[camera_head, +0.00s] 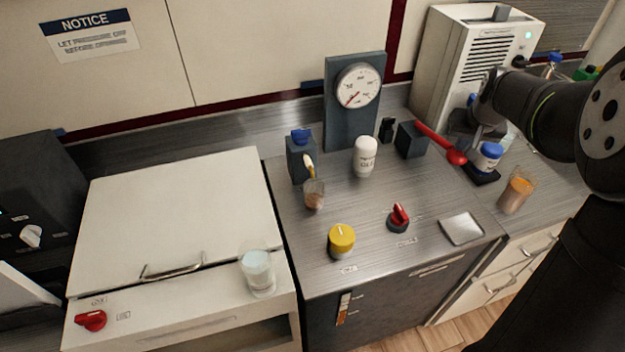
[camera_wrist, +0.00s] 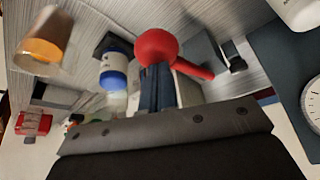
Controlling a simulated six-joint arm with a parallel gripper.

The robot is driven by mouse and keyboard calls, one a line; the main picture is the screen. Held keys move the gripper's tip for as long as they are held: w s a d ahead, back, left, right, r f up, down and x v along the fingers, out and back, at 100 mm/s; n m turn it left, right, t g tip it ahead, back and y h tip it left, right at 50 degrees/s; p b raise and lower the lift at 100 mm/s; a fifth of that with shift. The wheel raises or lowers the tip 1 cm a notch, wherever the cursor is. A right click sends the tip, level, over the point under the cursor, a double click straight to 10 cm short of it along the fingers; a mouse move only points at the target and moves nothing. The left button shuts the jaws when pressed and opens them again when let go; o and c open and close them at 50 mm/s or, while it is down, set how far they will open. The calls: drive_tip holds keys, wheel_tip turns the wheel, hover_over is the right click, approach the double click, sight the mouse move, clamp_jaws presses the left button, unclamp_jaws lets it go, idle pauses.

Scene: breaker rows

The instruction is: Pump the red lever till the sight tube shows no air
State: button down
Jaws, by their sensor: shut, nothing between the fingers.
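The red lever (camera_head: 437,139) slopes from a dark block (camera_head: 410,139) down to the right and ends in a red ball. In the wrist view its ball (camera_wrist: 156,46) lies right at the tips of my gripper (camera_wrist: 157,72). My gripper (camera_head: 477,138) is shut and empty, with its fingers close beside the ball; I cannot tell whether they touch. A narrow upright strip (camera_head: 343,308) on the cabinet front, pale above and orange below, may be the sight tube. I cannot make out air in it.
A blue-capped jar (camera_head: 487,156) and a glass of orange liquid (camera_head: 516,193) stand close right of the lever. A white bottle (camera_head: 365,158) and a gauge (camera_head: 358,86) are to its left. A yellow knob (camera_head: 341,238) and red knob (camera_head: 398,218) are nearer the front.

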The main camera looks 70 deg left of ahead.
sight(455, 162)
drive_tip(key=shift+f, duration=3.25)
drive_tip(key=shift+r, duration=4.1)
